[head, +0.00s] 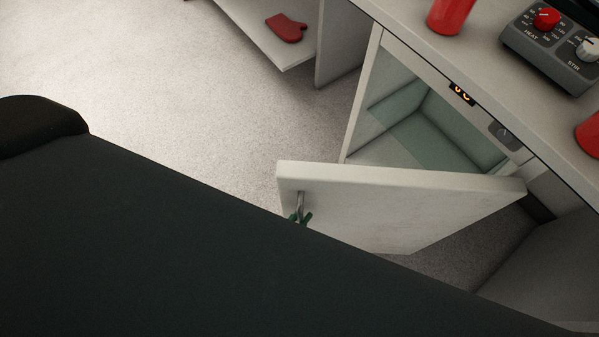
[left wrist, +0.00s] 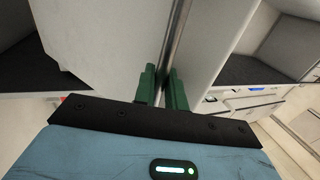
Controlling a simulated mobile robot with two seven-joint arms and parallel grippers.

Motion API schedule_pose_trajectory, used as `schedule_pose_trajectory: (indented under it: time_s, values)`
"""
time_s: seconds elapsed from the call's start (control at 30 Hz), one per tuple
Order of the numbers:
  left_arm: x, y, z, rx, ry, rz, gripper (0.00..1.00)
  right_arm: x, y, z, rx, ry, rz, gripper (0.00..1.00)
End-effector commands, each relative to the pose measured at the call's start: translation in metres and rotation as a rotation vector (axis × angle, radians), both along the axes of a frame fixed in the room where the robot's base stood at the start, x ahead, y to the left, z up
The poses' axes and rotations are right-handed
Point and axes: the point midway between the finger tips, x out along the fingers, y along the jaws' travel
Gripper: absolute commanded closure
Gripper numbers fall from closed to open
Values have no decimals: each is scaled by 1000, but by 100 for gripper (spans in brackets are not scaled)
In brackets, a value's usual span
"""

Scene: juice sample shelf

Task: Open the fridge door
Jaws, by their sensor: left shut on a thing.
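The white fridge door (head: 400,205) stands swung well open from the fridge (head: 440,125), whose pale green interior shows. A metal bar handle (head: 301,199) is on the door's outer face near its free edge. My left gripper (head: 300,216) has green fingers and is at this handle. In the left wrist view, the green fingers of my left gripper (left wrist: 163,88) are shut on the handle (left wrist: 177,40), one finger on either side of the bar. My dark body covers the lower left of the head view. My right gripper does not show.
A counter (head: 480,60) runs above the fridge, with a heat and stir control unit (head: 550,45) and red cups (head: 450,14). A red mitt (head: 286,28) lies on a low shelf (head: 245,25). The carpeted floor (head: 200,90) left of the door is clear.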

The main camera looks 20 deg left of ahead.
Motion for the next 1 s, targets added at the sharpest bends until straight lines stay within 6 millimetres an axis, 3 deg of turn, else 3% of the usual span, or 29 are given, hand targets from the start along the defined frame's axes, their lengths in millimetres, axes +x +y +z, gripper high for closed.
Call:
schedule_pose_trajectory:
  time_s: [0.2, 0.63, 0.67, 1.0]
  values:
    - [-16, -12, 1, 0, 0, -6, 100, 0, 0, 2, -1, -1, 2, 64]
    - [-18, -14, 0, 0, 0, -8, 100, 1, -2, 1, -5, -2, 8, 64]
    - [-18, -14, 0, 0, 0, -8, 84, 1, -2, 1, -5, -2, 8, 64]
    - [-18, -12, 0, 0, 0, -4, 83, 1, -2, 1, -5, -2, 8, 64]
